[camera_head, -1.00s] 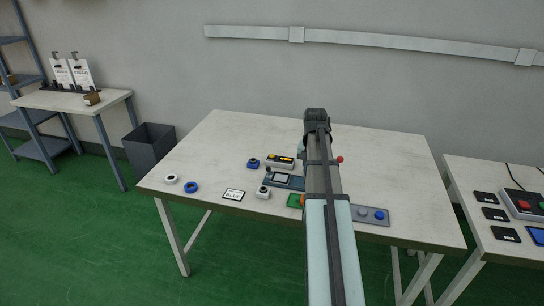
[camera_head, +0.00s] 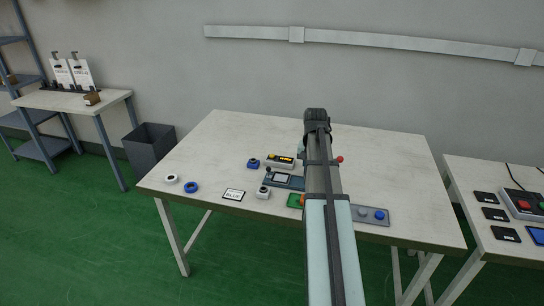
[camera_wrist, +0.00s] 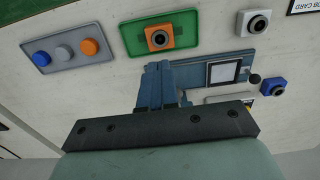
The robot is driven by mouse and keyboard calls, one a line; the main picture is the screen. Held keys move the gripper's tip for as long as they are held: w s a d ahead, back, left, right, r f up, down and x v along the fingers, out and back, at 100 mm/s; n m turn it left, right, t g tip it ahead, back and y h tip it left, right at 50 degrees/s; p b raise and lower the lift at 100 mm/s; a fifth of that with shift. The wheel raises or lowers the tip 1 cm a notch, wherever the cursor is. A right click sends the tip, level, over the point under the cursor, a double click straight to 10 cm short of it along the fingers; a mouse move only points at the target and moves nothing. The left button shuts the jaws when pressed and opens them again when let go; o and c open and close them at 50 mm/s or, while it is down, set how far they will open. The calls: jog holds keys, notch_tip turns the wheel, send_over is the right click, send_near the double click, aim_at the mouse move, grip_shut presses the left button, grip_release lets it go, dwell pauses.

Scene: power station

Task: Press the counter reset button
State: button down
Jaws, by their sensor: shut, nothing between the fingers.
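A cream box with a yellow display (camera_head: 281,161), which looks like the counter, sits towards the middle of the table. In the wrist view part of its pale body (camera_wrist: 222,99) shows beside my gripper, and the rest is hidden. I cannot make out a reset button on it. My gripper (camera_wrist: 158,68) is shut and empty, with its blue-grey fingers over or beside the blue panel (camera_wrist: 239,58) with a pale screen. The gap to the panel is unclear. In the head view my arm hides the gripper.
A grey plate with several buttons (camera_wrist: 54,62), a green plate with an orange button unit (camera_wrist: 176,30), a white button unit (camera_wrist: 247,21) and a blue one (camera_wrist: 274,87) lie close by. A red knob (camera_head: 340,159) shows right of my arm. The table's back (camera_head: 240,125) is clear.

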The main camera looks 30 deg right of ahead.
dwell(0.3)
jog(key=r+n+t+y, duration=0.1)
jog(key=n+t+y, duration=0.25)
jog(key=t, duration=0.55)
send_over(274, 156)
jog(key=shift+n, duration=0.35)
jog(key=shift+f, duration=0.1)
jog(key=shift+f, duration=4.35)
jog(key=shift+f, duration=0.85)
jog(key=shift+r, duration=0.85)
